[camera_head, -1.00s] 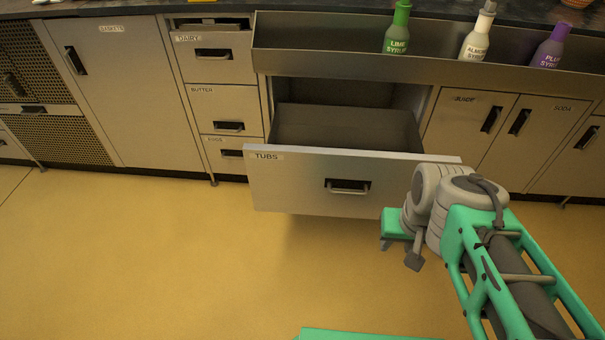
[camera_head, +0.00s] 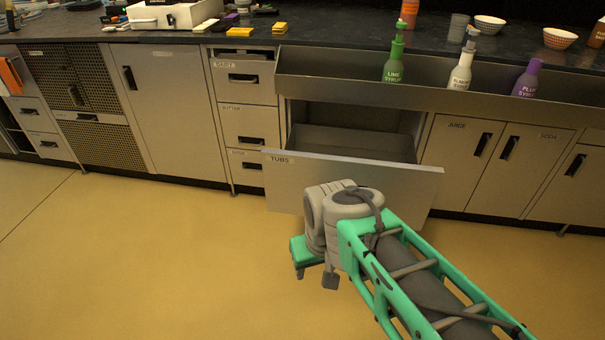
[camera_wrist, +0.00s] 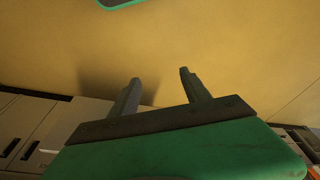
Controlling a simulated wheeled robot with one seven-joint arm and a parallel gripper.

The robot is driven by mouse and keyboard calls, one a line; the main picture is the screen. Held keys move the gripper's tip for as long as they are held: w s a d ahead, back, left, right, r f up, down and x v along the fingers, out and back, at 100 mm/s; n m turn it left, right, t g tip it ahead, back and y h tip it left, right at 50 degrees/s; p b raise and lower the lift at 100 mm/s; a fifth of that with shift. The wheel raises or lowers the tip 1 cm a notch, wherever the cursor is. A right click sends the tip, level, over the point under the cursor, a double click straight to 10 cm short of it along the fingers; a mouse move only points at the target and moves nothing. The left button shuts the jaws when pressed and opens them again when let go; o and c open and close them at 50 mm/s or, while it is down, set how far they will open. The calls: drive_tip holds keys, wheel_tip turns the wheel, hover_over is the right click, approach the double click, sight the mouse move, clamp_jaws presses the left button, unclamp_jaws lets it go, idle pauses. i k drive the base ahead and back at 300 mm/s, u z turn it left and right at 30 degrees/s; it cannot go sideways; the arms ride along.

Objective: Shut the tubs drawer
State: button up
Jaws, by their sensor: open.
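The tubs drawer (camera_head: 405,190), labelled TUBS at its upper left, is pulled well out of the counter in the head view. Its grey inside (camera_head: 355,143) shows behind the front panel and looks empty where visible. My arm covers the middle of the front, so the drawer's handle is hidden. My gripper (camera_head: 315,276) is in front of the drawer's lower left part, pointing down over the floor. I cannot tell whether it touches the panel. In the wrist view my gripper (camera_wrist: 158,80) has its two fingers spread apart, with nothing between them.
A steel rail (camera_head: 420,93) above the drawer holds a lime (camera_head: 394,65), an almond (camera_head: 460,75) and a plum syrup bottle (camera_head: 527,80). The dairy drawer (camera_head: 243,78) and its neighbours beside the opening look shut. The yellow floor (camera_head: 130,250) at left is clear.

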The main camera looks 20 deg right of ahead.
sight(387, 164)
drive_tip(key=u, duration=2.35)
drive_tip(key=i, duration=0.45)
drive_tip(key=z, duration=1.65)
